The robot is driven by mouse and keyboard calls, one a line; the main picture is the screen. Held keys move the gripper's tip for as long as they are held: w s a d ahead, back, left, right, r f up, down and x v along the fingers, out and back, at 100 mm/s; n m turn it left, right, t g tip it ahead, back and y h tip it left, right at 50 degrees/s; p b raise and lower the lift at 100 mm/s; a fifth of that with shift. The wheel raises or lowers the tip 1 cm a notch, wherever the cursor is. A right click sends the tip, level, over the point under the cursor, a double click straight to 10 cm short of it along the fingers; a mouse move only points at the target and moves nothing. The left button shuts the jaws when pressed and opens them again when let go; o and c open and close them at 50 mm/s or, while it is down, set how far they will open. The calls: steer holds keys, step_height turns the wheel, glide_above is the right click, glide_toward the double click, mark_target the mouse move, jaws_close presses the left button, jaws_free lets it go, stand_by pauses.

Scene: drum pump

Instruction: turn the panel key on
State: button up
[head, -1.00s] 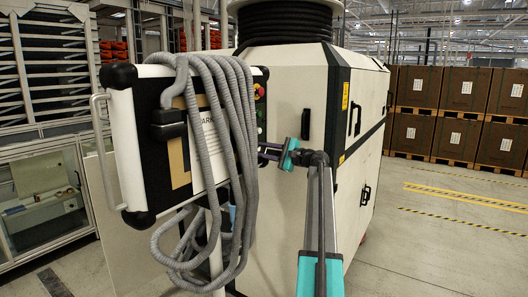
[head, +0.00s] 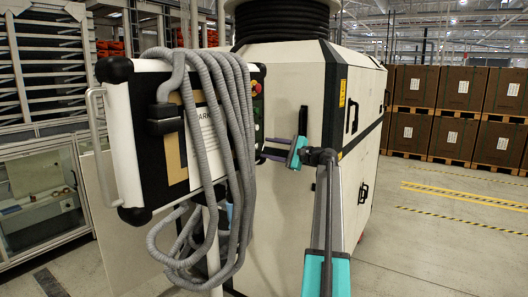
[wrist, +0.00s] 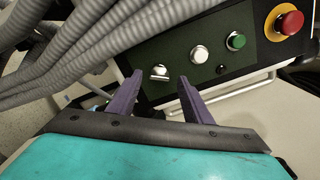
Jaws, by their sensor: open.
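A silver key switch (wrist: 160,72) sits at the left end of the row on that face. My gripper (wrist: 159,79) is open and empty, its two purple fingers pointing at the panel. In the wrist view the key lies between the fingertips; whether they touch it I cannot tell. In the head view my gripper (head: 262,155) is just right of the panel's edge.
Beside the key are a white button (wrist: 200,54), a green button (wrist: 236,41) and a red emergency stop (wrist: 290,22). Grey hoses (head: 233,130) hang over the panel near my fingers. A large white cabinet (head: 290,90) stands behind my gripper.

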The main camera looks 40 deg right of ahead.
steer(key=b+v, duration=0.2)
steer(key=v, duration=0.7)
steer(key=shift+s, duration=0.2)
steer(key=shift+s+f, duration=0.1)
